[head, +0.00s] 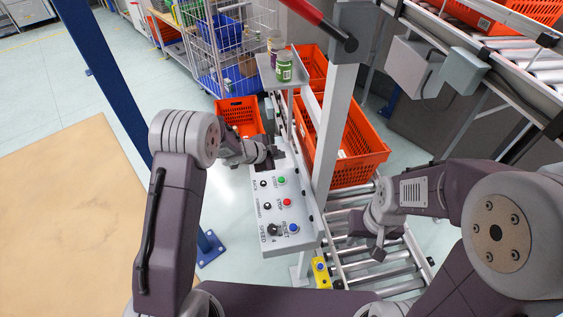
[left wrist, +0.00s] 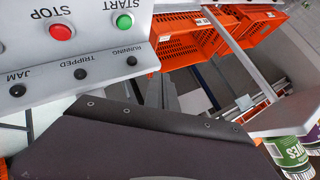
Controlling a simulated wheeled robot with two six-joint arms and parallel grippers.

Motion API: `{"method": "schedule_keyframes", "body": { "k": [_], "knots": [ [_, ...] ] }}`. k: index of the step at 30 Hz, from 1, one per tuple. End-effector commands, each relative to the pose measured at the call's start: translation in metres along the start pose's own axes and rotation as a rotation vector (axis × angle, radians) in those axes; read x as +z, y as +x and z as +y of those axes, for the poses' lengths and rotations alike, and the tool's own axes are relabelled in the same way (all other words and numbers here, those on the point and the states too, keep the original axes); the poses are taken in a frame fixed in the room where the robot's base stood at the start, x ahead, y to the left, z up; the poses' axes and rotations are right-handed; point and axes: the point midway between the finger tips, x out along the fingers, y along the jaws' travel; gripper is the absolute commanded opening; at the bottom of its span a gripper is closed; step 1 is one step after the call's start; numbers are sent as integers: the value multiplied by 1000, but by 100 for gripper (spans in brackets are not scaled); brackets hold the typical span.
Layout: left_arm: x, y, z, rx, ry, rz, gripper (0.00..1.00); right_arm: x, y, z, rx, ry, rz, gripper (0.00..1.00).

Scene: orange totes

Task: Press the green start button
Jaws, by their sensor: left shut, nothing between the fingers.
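The green start button (head: 281,180) sits on a pale grey control panel (head: 248,222), above a red stop button (head: 287,202). In the left wrist view the green button (left wrist: 124,21) is at the top, labelled START, with the red button (left wrist: 61,32) to its left. My left gripper (head: 272,157) is shut and empty at the panel's far end, just beyond the green button; I see no contact with the button. My right gripper (head: 377,252) is over the roller conveyor, well right of the panel; its fingers are too unclear to judge.
A blue reset button (head: 293,228) and black knobs share the panel. A grey post (head: 333,130) rises along its right side. Cans (head: 284,66) stand on a small shelf beyond. An orange tote (head: 351,150) and a roller conveyor (head: 395,270) lie to the right.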

Motion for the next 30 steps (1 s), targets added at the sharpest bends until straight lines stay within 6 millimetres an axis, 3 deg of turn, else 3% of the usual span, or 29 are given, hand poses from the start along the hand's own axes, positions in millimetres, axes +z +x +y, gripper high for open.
{"method": "schedule_keyframes", "body": {
  "k": [1,3,17,23,30],
  "knots": [
    [-4,-6,2,23,-10,-7,0,-2,-19,0,0,0,-1,37],
    [-2,-5,7,39,-18,-12,0,-2,-24,0,0,0,-1,37],
    [-1,-4,9,40,-20,-14,0,-2,-21,0,0,0,-1,37],
    [6,5,17,39,-20,-14,0,0,-7,0,0,0,-1,37],
    [23,27,34,39,-20,-14,0,3,28,0,0,0,-1,37]
  ]
}}
